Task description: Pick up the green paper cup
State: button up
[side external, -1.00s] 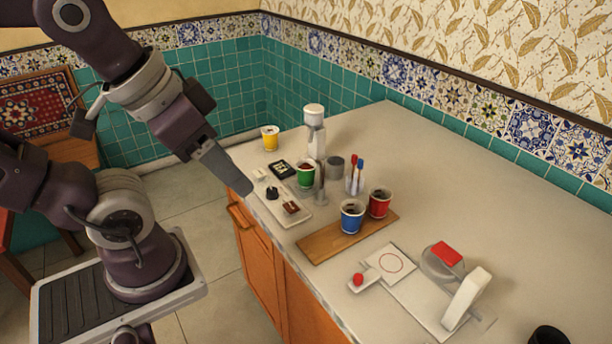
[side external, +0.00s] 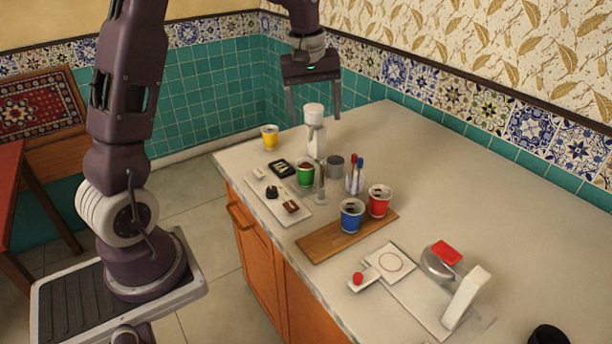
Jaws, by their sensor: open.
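The green paper cup (side external: 306,175) stands upright on the counter, left of centre, with something dark in it. A thin metal cylinder stands close at its right and a white bottle-like device (side external: 315,133) stands behind it. My gripper (side external: 314,120) is open and empty, pointing down above the far left part of the counter. Its two fingers hang on either side of the white device's top in the picture, higher than the green cup and apart from it. I cannot tell the exact depth between the fingers and the device.
A yellow cup (side external: 269,138) stands behind left. Blue (side external: 351,216) and red (side external: 379,201) cups stand at a wooden board (side external: 322,243). A grey canister (side external: 335,167), a marker holder (side external: 354,182) and a white tray (side external: 292,214) are near the green cup. The right counter (side external: 480,190) has free room.

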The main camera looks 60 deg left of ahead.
jog(key=w+a+f+n, duration=0.3)
jog(key=a+f, duration=0.2)
jog(key=f, duration=0.2)
jog(key=n+g, duration=0.2)
jog(key=n, duration=0.1)
send_near(306, 166)
jog(key=s+f, duration=0.1)
jog(key=s, duration=0.1)
jog(key=f, duration=0.2)
jog(key=d+f, duration=0.1)
jog(key=f, duration=0.4)
jog(key=shift+w+d+f, duration=0.25)
jog(key=shift+d+f, duration=0.05)
jog(key=c, duration=0.9)
